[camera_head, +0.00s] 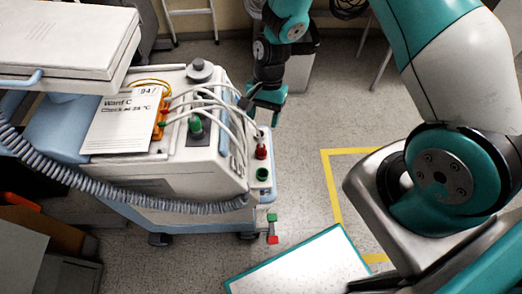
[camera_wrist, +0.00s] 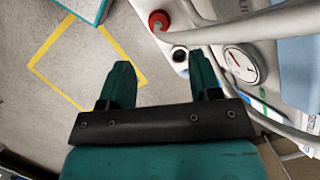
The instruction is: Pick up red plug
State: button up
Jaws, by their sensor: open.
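The red plug (camera_head: 261,152) stands at the right front edge of the white pump cart, just behind a green socket or plug (camera_head: 262,174). In the wrist view the red plug (camera_wrist: 158,21) is at the top centre, beyond my fingertips and apart from them. My gripper (camera_wrist: 161,75) is open with nothing between its two dark green fingers. In the head view my gripper (camera_head: 265,100) is just behind the red plug, beside the cart's right edge. Its fingertips are hard to make out there.
White cables (camera_head: 215,100) arch over the cart close to my gripper. A coiled grey hose (camera_head: 110,185) hangs along the cart front. A round gauge (camera_wrist: 240,63) sits right of the fingers. A teal-edged white panel (camera_head: 300,268) lies in front.

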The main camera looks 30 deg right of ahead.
aim_at(261, 144)
jog(key=x, duration=1)
jog(key=shift+s+d, duration=0.1)
jog(key=shift+d, duration=0.05)
grip_shut()
jog(key=shift+r, duration=0.1)
notch_tip(261, 144, up, 20)
jog(key=p, duration=0.1)
jog(key=shift+p, duration=0.3)
